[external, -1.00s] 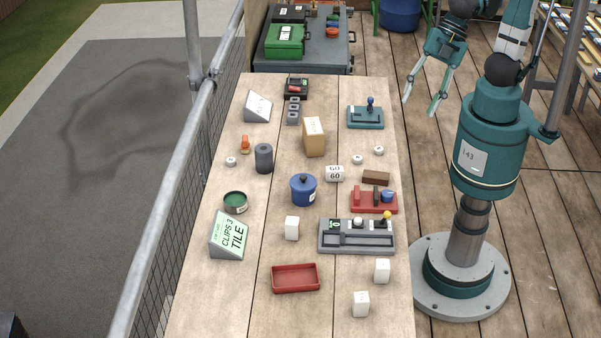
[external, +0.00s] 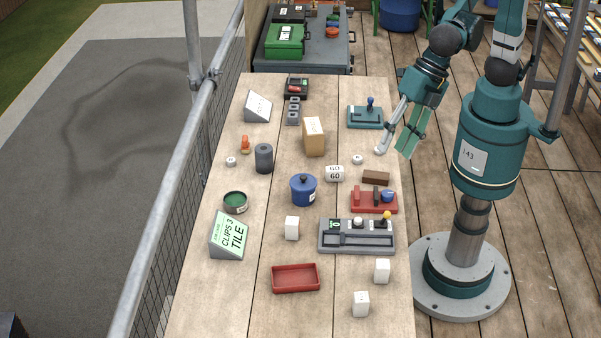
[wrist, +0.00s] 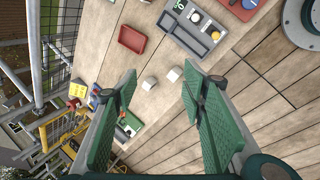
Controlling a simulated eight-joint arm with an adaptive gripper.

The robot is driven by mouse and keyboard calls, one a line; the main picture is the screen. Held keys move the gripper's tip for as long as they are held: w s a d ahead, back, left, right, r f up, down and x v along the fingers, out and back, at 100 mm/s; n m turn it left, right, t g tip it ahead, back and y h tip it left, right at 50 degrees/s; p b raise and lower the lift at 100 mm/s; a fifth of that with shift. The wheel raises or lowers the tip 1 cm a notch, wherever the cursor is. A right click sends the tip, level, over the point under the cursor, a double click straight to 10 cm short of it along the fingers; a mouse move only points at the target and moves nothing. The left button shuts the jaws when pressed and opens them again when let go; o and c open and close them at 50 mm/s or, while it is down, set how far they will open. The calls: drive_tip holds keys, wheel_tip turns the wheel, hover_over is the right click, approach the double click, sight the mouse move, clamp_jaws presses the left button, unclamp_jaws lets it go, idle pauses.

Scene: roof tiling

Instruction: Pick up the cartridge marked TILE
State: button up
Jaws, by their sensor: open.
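Small white blocks with faint marks stand on the bench: one (external: 292,228) beside the grey fixture, one (external: 382,271) below it and one (external: 361,304) near the front. Their marks are too small to read, so I cannot tell which is the TILE cartridge. A tilted sign (external: 229,236) reading "CLIPS 3 TILE" stands at the left. Two white blocks, a left one (wrist: 149,83) and a right one (wrist: 174,74), show beyond my fingertips in the wrist view. My gripper (external: 393,152) is open and empty at the bench's right edge, well away from these blocks.
The grey fixture (external: 356,248) with a yellow knob and the red tray (external: 295,291) lie near the white blocks. A red stand (external: 374,203), a brown block (external: 376,178) and a blue pot (external: 304,197) are farther back. The front left of the bench is clear.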

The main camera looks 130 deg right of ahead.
drive_tip(key=w+a+f+n, duration=0.75)
drive_tip(key=w+f, duration=0.25)
drive_tip(key=w, duration=0.3)
drive_tip(key=n+g+h, duration=0.1)
drive_tip(key=n, duration=0.4)
approach(365, 302)
drive_tip(key=d+f, duration=0.1)
drive_tip(key=shift+w+a+f+h, duration=0.25)
drive_tip(key=shift+w+f+h, duration=0.05)
drive_tip(key=shift+w+f, duration=0.4)
drive_tip(key=shift+x, duration=1.25)
drive_tip(key=shift+f, duration=0.15)
drive_tip(key=shift+x, duration=2.45)
drive_tip(key=shift+s+a+f, duration=0.1)
drive_tip(key=shift+s+a, duration=0.05)
drive_tip(key=c, duration=0.9)
